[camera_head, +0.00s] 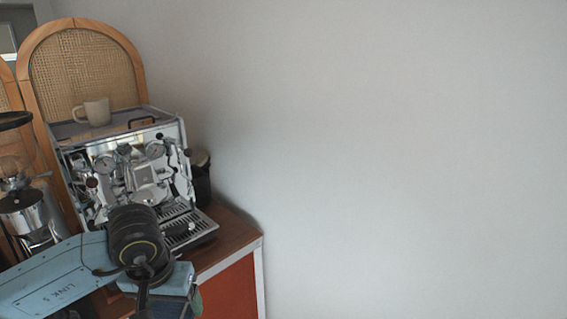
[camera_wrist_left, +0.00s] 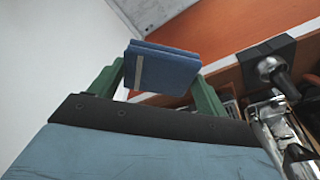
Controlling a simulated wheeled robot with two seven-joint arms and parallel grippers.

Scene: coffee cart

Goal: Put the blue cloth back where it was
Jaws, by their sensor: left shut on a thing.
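The blue cloth (camera_wrist_left: 163,68) is folded into a thick pad with a pale strip on its face. It shows in the left wrist view, upper middle. My left gripper (camera_wrist_left: 157,76) has green fingers on both sides of the cloth and is shut on it. In the head view, only a bit of the left gripper (camera_head: 193,301) shows at the bottom, beyond my blue arm link. The cloth is not clearly visible there. My right gripper is not in view.
The chrome espresso machine (camera_head: 140,178) stands on the wooden counter (camera_head: 236,236), with a cup (camera_head: 93,111) on top. A grinder (camera_head: 28,205) is at the left. A black square object (camera_wrist_left: 262,66) shows in the wrist view. The right side is bare wall.

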